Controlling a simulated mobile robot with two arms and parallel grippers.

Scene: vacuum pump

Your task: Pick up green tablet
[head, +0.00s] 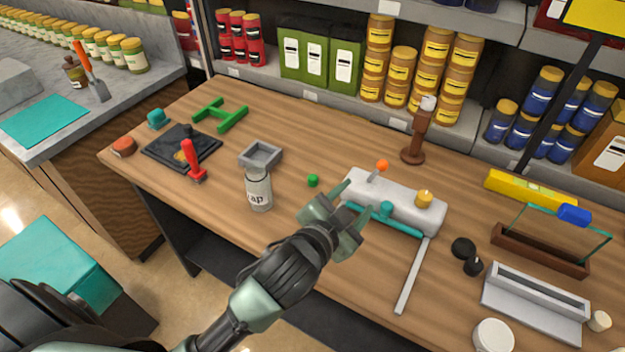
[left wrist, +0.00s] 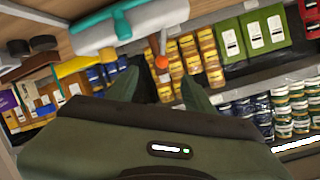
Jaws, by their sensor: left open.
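The green tablet (head: 313,180) is a small green disc-like piece standing on the wooden table (head: 300,215). It is to the right of a grey can and a square grey tray. My left gripper (head: 354,200) is open and empty, just right of the tablet in the head view, with its fingers pointing up and right toward the white pump body (head: 395,200). In the left wrist view the two fingers (left wrist: 160,88) are spread, with shelves behind them. I cannot make out the tablet there. My right gripper is not in view.
The grey can (head: 258,190) and the square tray (head: 261,155) stand left of the tablet. The pump has a teal bar (head: 385,218) and a grey lever (head: 411,275). A red-handled tool (head: 192,162) lies further left. Stocked shelves (head: 340,100) line the back.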

